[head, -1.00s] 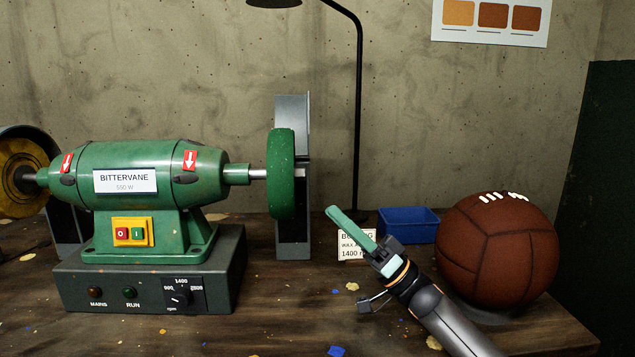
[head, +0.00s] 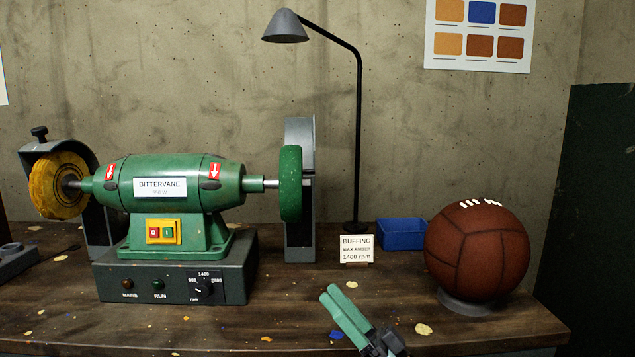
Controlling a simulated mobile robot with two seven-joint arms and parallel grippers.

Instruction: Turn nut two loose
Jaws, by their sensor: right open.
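A green bench machine (head: 175,185) labelled BITTERVANE stands on a dark base box (head: 170,272) on the workbench. A yellow wheel (head: 57,187) sits on its left shaft end and a green wheel (head: 290,185) on its right one. I cannot make out a nut marked two; any nuts are too small or hidden. A black knob (head: 39,133) tops the left wheel guard (head: 102,215). My right gripper (head: 332,294) is open, with green finger pads, low over the bench front, right of the machine and touching nothing visible. My left gripper is out of view.
A brown leather ball (head: 478,250) rests on a grey ring (head: 470,303) at the right. A blue bin (head: 402,234), a BUFFING 1400 rpm card (head: 355,249) and a lamp (head: 287,28) stand behind. The workbench (head: 400,290) is fairly clear, with small scraps.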

